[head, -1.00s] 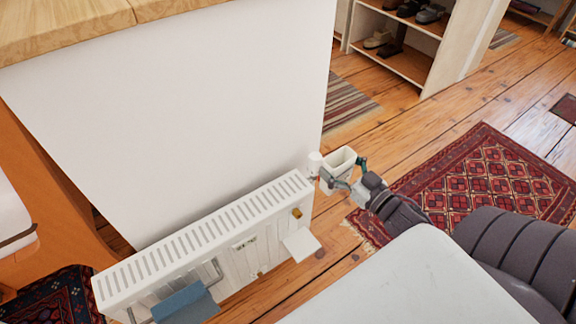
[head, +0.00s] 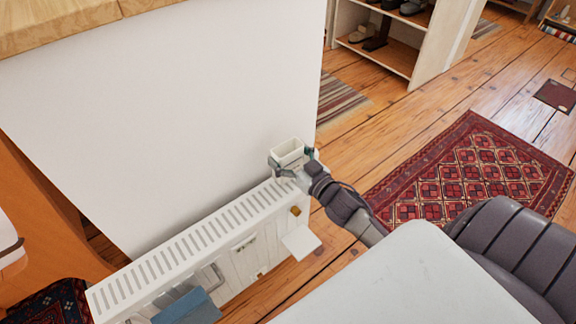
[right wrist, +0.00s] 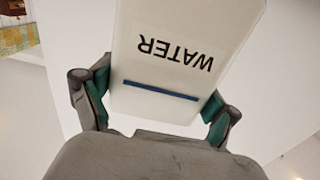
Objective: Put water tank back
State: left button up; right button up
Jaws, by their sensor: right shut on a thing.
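The water tank (head: 288,149) is a small white open-topped box. In the right wrist view the tank (right wrist: 170,50) shows the word WATER upside down and a blue line. My right gripper (head: 293,164) is shut on the tank, with a finger on each side of it. It holds the tank at the right end of the white slotted radiator-like unit (head: 190,240), by the white wall panel. I cannot tell whether the tank touches the unit. My left gripper is not in view.
A white flap (head: 301,242) juts from the unit's front, and a blue-grey piece (head: 188,307) sticks out lower left. The white panel (head: 190,110) stands close behind. A red patterned rug (head: 475,175) lies on the open wooden floor to the right.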

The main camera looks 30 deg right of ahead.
aim_at(293, 169)
jog(key=shift+f+b, duration=0.75)
jog(key=shift+f, duration=1.1)
jog(key=shift+f, duration=0.1)
jog(key=o, duration=1.2)
